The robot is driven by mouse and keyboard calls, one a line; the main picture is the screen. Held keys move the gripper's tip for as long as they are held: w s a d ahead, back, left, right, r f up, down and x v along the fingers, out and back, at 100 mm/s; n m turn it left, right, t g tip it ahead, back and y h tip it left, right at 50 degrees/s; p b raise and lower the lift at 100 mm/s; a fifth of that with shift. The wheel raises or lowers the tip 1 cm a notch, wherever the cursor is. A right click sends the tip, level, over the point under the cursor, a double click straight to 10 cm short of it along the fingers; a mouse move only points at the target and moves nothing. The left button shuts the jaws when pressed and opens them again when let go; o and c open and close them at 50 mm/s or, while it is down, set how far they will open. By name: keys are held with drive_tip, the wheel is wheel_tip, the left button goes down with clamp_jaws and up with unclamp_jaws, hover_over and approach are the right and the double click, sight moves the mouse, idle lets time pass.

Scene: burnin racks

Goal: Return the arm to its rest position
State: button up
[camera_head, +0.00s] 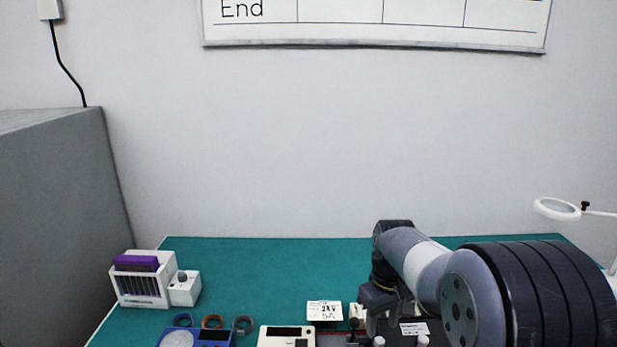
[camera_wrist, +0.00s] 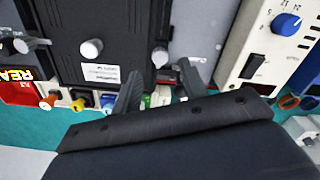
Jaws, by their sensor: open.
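My arm reaches in from the right in the head view, bent over the bench. My gripper (camera_head: 372,311) points down near a black unit with white knobs and a white label. In the wrist view my gripper (camera_wrist: 160,92) has its two grey fingers spread apart, with nothing held between them. The black unit (camera_wrist: 75,45) lies just beyond the fingers; I cannot tell whether they touch it.
The green bench (camera_head: 262,265) is clear at the back middle. A white device with a purple top (camera_head: 137,263) stands at left. A white instrument (camera_head: 287,337), a blue meter (camera_head: 200,338) and a white box marked 24V 5A (camera_head: 324,311) are near the front. A magnifier lamp (camera_head: 557,209) stands right.

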sight(380, 340)
wheel_tip(380, 340, up, 6)
wheel_tip(380, 340, down, 10)
drive_tip(key=shift+f, duration=0.25)
drive_tip(key=shift+m, duration=0.3)
drive_tip(key=m, duration=0.3)
drive_tip(key=shift+m, duration=0.4)
drive_tip(key=m, duration=0.4)
drive_tip(key=shift+m+b, duration=0.3)
drive_tip(key=m, duration=0.4)
drive_tip(key=shift+m+b, duration=0.3)
drive_tip(key=shift+b, duration=0.1)
drive_tip(key=m, duration=0.4)
drive_tip(key=shift+b, duration=0.4)
drive_tip(key=shift+r+m, duration=0.3)
drive_tip(key=shift+r, duration=0.65)
